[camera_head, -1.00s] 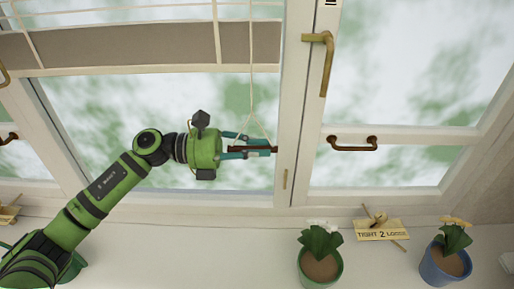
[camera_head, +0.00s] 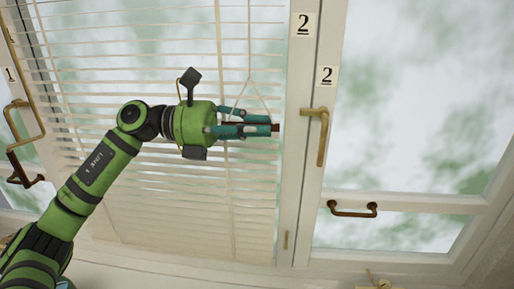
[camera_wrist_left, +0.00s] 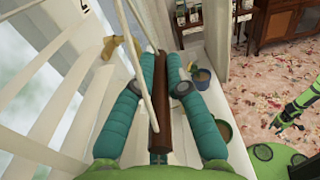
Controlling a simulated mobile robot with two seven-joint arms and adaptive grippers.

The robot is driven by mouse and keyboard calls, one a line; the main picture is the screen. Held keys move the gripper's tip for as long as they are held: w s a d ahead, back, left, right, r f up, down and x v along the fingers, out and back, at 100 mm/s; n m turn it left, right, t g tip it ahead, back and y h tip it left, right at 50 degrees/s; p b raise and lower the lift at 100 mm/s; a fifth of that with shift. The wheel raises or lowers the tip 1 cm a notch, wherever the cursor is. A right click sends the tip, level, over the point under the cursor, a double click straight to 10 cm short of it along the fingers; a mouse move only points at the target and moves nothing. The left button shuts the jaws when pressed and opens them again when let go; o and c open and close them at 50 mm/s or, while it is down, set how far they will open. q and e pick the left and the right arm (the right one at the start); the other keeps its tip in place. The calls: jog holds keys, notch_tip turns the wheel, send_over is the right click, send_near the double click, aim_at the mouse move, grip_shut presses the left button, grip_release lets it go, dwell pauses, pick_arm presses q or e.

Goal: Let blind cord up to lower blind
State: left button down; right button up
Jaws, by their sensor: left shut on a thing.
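The white slatted blind (camera_head: 180,190) hangs down over the left window, its slats reaching near the bottom of the frame. The blind cord (camera_head: 249,45) runs down beside the window post and splits into a triangle at a brown wooden handle (camera_head: 275,127). My left gripper (camera_head: 268,128) is shut on this handle in front of the blind, level with the brass window latch. In the left wrist view, the brown handle (camera_wrist_left: 157,105) lies between the two teal fingers. A green arm with a dark end (camera_wrist_left: 284,116) shows at the right edge there; its finger state is unclear.
The brass latch (camera_head: 320,135) and a brown pull handle (camera_head: 353,209) are on the right window. Cards marked 2 (camera_head: 304,25) are on the frame. Plant pots (camera_wrist_left: 202,76) stand on the sill; floral carpet lies beyond.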

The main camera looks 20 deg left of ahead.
pick_arm(q)
notch_tip(320, 180, up, 2)
jog(key=shift+r+p, duration=0.25)
jog(key=shift+p, duration=0.05)
pick_arm(e)
jog(key=shift+d+r, duration=0.1)
jog(key=shift+r, duration=0.45)
jog(key=shift+d, duration=0.15)
pick_arm(q)
jog(key=c, duration=1.3)
grip_release()
jog(key=shift+o, duration=0.2)
pick_arm(e)
jog(key=shift+w+d, duration=0.1)
jog(key=shift+d, duration=0.05)
pick_arm(q)
jog(key=v, duration=1.2)
